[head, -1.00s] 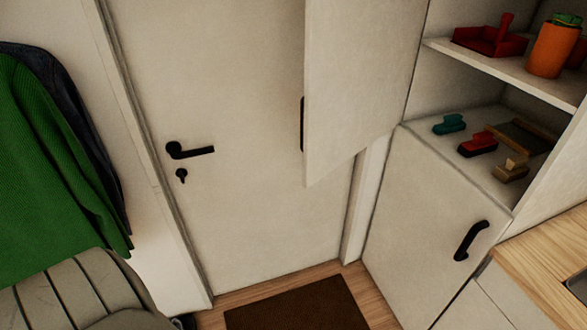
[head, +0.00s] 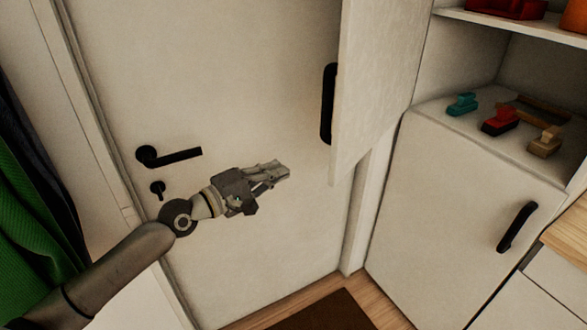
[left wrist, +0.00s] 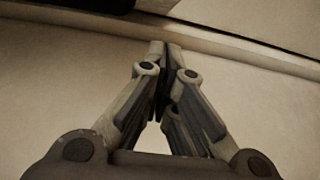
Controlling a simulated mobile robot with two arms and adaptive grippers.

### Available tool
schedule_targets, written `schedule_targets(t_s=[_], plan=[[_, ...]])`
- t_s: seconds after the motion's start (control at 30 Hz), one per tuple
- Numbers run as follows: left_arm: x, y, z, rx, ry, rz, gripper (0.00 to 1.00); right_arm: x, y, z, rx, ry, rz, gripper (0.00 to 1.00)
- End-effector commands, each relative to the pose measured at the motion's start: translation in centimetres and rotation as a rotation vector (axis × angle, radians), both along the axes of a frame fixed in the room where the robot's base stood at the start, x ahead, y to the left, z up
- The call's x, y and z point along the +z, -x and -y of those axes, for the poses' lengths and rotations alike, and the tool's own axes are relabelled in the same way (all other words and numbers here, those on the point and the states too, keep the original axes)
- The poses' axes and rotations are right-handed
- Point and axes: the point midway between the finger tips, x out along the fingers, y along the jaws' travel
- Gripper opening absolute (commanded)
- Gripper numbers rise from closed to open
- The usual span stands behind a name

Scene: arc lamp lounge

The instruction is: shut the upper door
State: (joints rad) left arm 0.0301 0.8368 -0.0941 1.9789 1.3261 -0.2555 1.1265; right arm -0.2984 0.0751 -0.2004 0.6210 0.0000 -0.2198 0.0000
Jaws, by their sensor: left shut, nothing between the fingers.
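The upper door (head: 377,80) of the tall cabinet is a pale panel standing wide open, swung out to the left of the shelves. Its black bar handle (head: 328,104) is on the outer face, near the free edge. My left gripper (head: 283,168) is shut and empty, to the left of and a little below the door's lower corner, apart from it in the head view. In the left wrist view the shut fingertips (left wrist: 164,46) point at pale surfaces with a seam. My right gripper is not in view.
The lower door (head: 455,190) is shut. A room door with a black lever (head: 175,156) stands behind my arm. Green clothing (head: 35,220) hangs left.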

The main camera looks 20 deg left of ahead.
Motion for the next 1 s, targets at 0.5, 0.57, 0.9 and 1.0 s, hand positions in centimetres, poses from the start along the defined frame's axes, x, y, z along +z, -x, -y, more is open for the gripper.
schedule_targets(t_s=[0.5,0.57,0.9,1.0], plan=[[0.3,-6.2,3.1,0.003,0.001,0.002,0.0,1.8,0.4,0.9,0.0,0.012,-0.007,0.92],[0.3,-7.1,3.6,0.002,0.002,0.001,0.0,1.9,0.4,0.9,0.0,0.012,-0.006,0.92],[0.4,-8.1,7.1,0.001,0.0,-0.001,0.0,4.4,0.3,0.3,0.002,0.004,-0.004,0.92],[0.2,-7.9,7.8,0.002,0.0,-0.001,0.0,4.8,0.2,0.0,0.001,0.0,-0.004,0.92]])
